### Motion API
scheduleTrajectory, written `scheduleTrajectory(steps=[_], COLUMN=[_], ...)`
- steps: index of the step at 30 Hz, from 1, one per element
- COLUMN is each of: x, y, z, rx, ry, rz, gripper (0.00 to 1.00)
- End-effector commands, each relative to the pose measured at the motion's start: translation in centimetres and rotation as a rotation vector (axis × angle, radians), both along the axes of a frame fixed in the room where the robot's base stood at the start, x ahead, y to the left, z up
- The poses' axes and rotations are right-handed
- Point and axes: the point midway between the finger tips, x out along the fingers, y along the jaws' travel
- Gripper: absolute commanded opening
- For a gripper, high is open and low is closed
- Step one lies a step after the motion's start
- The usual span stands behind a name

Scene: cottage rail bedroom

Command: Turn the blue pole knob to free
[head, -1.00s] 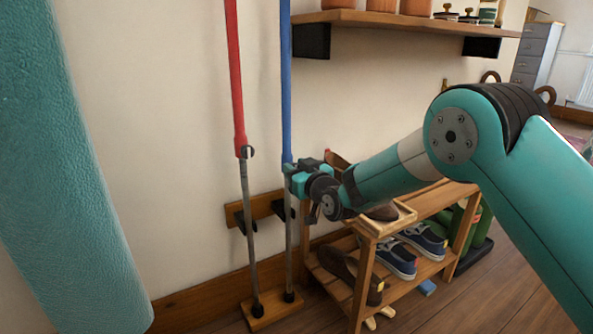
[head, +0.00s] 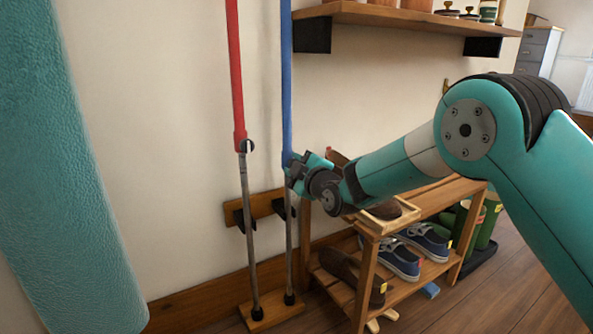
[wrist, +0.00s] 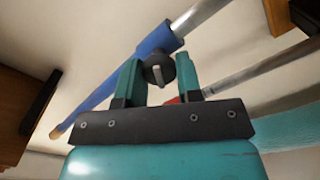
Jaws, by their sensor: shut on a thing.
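The blue pole (head: 286,85) stands upright in front of the wall, with a thin grey metal lower section. Its knob is hidden behind my gripper (head: 294,170) in the head view. The pointer stands nearly upright in the wrist view.
A red pole (head: 236,75) with its own dark knob (head: 247,146) stands close on the left. A wooden wall bracket (head: 233,211) and floor base (head: 272,316) hold both poles. A shoe rack (head: 365,275) is below my arm; a wall shelf (head: 400,17) hangs above.

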Motion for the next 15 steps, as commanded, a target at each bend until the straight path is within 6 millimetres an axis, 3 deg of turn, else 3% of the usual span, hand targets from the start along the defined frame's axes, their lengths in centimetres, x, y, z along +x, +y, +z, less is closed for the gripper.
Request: scheduleTrajectory(steps=[15], x=[-0.02], y=[0.04], z=[-0.23], rx=[-0.355], ry=[-0.241], rz=[0.0], gripper=[0.09])
